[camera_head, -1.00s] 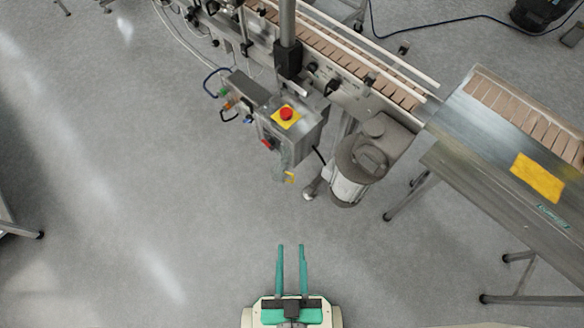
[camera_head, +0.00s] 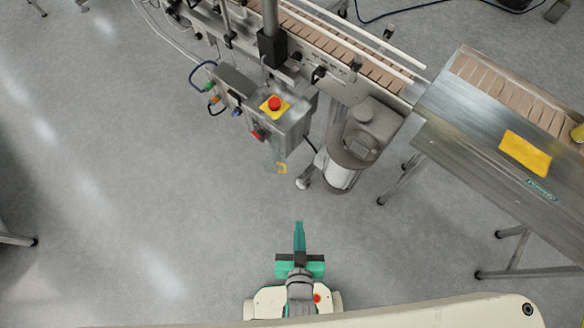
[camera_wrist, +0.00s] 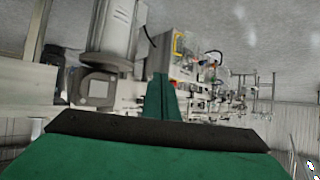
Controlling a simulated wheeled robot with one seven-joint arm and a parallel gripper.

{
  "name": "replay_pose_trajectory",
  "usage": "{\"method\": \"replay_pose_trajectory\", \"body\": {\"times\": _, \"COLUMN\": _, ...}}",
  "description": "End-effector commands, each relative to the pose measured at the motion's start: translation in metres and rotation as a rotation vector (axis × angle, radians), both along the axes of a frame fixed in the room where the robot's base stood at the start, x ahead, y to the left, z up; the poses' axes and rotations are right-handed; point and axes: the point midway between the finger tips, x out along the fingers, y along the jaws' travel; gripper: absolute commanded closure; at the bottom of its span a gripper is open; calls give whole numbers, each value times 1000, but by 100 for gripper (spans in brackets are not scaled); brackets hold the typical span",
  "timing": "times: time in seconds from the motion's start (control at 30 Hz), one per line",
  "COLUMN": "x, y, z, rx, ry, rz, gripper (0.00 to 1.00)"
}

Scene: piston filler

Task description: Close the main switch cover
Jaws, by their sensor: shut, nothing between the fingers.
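A grey metal control box (camera_head: 285,118) hangs on the front of the conveyor, with a red emergency button on a yellow plate (camera_head: 274,104) on top. On its front face are a small red switch (camera_head: 257,135) and, lower down, a clear cover with a yellow edge (camera_head: 281,168) that sticks out from the box. The box (camera_wrist: 183,58) and the yellow-edged cover (camera_wrist: 178,44) also show in the wrist view. My gripper (camera_head: 299,224) is shut and empty, pointing at the box from below in the picture, apart from the cover. In the wrist view its green fingers (camera_wrist: 161,88) are together.
A grey motor (camera_head: 357,140) hangs right of the box, close to the cover. A metal table (camera_head: 480,150) with a yellow patch stands at the right. Cables and coloured connectors (camera_head: 214,95) are on the box's left. The floor in front and left is clear.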

Motion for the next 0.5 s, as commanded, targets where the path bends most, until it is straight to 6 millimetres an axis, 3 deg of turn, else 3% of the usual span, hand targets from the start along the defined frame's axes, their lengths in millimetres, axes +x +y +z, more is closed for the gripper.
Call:
{"method": "replay_pose_trajectory", "body": {"times": 0.2, "x": 48, "y": -21, "z": -66, "rx": 61, "ry": 157, "rz": -23, "gripper": 100}}
{"method": "replay_pose_trajectory", "body": {"times": 0.5, "x": 113, "y": -44, "z": -117, "rx": 184, "ry": 346, "rz": 18, "gripper": 100}}
